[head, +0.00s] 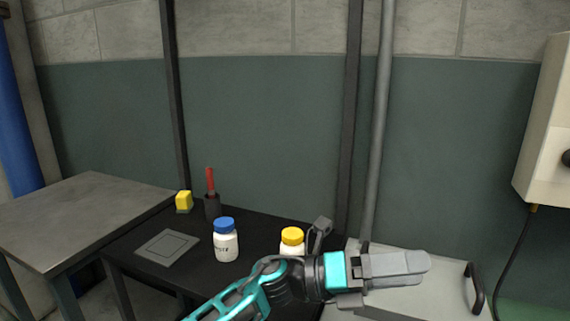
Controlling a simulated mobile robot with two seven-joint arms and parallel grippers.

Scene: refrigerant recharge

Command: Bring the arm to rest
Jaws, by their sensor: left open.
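My left arm comes in from the bottom and reaches to the right across the front of the black table. Its left gripper (405,266) points right, above a light grey surface, with nothing visible held in it. Its jaws are open, though from this side the gap between the fingers is hard to make out. My right gripper is not in view.
A white bottle with a blue cap (226,240) and one with a yellow cap (292,241), partly hidden by my arm, stand on the black table (160,220). A red-handled tool (210,183), yellow block (184,201) and grey table (85,215) are left. A wall box (545,130) is right.

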